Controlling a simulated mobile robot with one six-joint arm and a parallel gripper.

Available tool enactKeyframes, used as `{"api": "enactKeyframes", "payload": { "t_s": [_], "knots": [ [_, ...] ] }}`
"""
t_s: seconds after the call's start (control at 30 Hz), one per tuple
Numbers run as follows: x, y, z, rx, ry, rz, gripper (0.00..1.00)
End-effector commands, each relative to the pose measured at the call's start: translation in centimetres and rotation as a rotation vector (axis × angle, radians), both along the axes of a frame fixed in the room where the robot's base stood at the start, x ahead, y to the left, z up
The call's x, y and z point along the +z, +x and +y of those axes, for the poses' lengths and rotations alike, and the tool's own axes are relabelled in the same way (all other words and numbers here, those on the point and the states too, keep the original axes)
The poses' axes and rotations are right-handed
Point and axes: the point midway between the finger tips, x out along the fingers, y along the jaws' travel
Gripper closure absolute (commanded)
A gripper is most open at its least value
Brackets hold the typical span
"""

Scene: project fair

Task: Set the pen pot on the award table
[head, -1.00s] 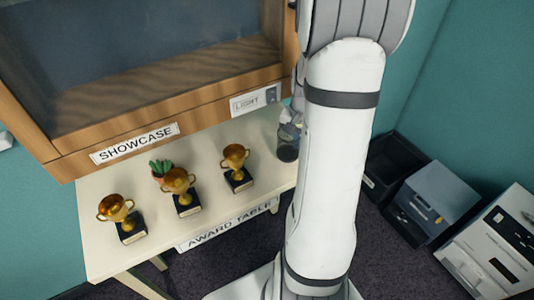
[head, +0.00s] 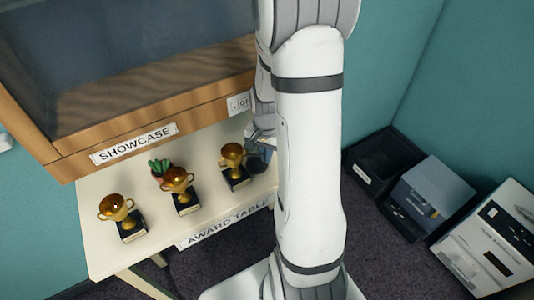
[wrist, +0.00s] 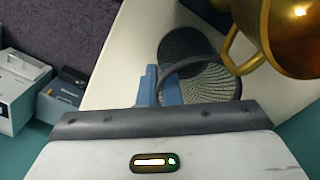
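The pen pot is a dark mesh cup (wrist: 215,80) held at the blue fingers of my gripper (wrist: 158,88) in the wrist view. The fingers appear closed on its rim. In the head view the pot (head: 257,160) shows as a dark shape beside the right trophy, partly hidden by my arm, with my gripper (head: 262,138) just above it. It is over the right part of the cream award table (head: 100,235). I cannot tell whether its base touches the top.
Three gold trophies stand in a row on the table; the right one (head: 232,156) is close to the pot and also shows in the wrist view (wrist: 290,35). A potted plant (head: 160,170) is behind the middle trophy. The wooden showcase (head: 215,118) rises behind.

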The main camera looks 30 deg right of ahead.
Motion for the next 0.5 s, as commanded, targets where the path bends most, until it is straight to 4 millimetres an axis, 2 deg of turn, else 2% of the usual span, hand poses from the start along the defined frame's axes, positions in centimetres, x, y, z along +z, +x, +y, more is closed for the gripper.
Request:
{"api": "enactKeyframes", "payload": {
  "t_s": [0.13,0.2,0.4,0.5],
  "knots": [
    [-0.4,0.0,-0.04,0.0,0.0,0.0,1.0],
    [-0.28,0.0,-0.04,-0.001,0.0,0.0,0.92],
    [-0.26,-0.01,-0.06,-0.001,0.0,0.0,0.75],
    [-0.26,-0.01,-0.06,-0.001,0.0,0.0,0.74]
  ]
}}
